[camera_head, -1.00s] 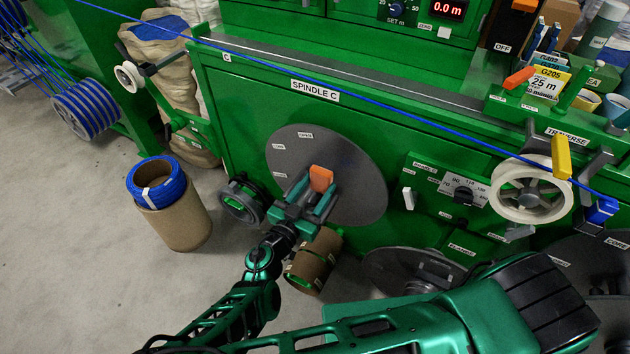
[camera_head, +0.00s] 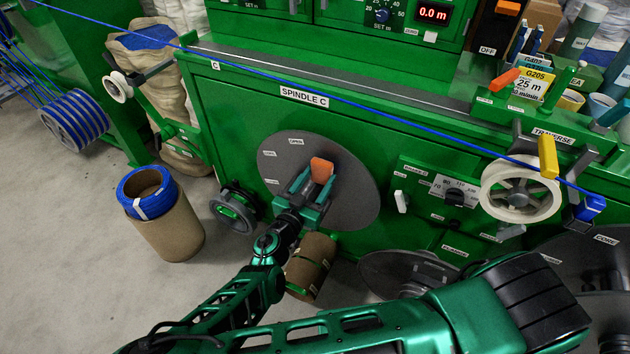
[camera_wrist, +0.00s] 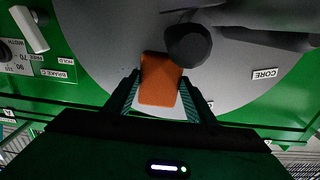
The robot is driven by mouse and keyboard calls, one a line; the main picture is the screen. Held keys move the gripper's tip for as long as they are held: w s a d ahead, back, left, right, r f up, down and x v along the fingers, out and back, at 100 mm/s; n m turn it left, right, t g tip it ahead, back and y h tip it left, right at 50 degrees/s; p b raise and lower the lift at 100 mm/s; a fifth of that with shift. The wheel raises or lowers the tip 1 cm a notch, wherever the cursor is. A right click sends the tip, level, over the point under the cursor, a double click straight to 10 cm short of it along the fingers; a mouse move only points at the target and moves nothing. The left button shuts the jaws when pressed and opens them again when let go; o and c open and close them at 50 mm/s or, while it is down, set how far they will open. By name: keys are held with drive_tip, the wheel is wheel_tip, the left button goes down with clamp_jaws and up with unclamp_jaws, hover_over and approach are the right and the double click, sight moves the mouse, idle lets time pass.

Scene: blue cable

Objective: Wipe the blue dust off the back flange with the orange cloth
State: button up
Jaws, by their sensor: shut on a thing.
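The back flange (camera_head: 354,200) is a large grey disc on the front of the green machine under the SPINDLE C label. It also fills much of the wrist view (camera_wrist: 110,40). My gripper (camera_head: 318,188) is in front of the flange near its middle, shut on the orange cloth (camera_head: 321,169). In the wrist view the cloth (camera_wrist: 160,80) is a folded orange pad between the two fingers (camera_wrist: 160,97), beside a dark round spindle end (camera_wrist: 187,45). I cannot tell whether the cloth touches the flange. I cannot make out distinct blue dust now; cloth and gripper hide part of the disc.
A cardboard core (camera_head: 310,262) hangs below my gripper, and a dark reel (camera_head: 234,208) sits left of the flange. A brake dial (camera_head: 455,194) and white traverse wheel (camera_head: 521,190) are to the right. A blue cable (camera_head: 400,125) crosses above. A cardboard drum (camera_head: 168,230) stands on the floor.

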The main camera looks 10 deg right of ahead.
sight(350, 168)
drive_tip(key=shift+x, duration=1)
idle(0.6)
drive_tip(key=shift+s+d+r, duration=0.3)
drive_tip(key=shift+s+d, duration=0.25)
drive_tip(key=shift+d, duration=0.2)
drive_tip(key=shift+s+d+r, duration=0.3)
drive_tip(key=shift+s+d, duration=0.25)
drive_tip(key=shift+d, duration=0.2)
drive_tip(key=shift+s+d+r, duration=0.2)
drive_tip(key=shift+s+d, duration=0.1)
drive_tip(key=shift+d, duration=0.25)
drive_tip(key=shift+s+d+r, duration=0.2)
drive_tip(key=shift+s+d, duration=0.1)
drive_tip(key=shift+d, duration=0.25)
drive_tip(key=shift+s+d+r, duration=0.2)
drive_tip(key=shift+s+d, duration=0.1)
drive_tip(key=shift+d, duration=0.25)
drive_tip(key=shift+s, duration=0.1)
drive_tip(key=shift+a, duration=0.15)
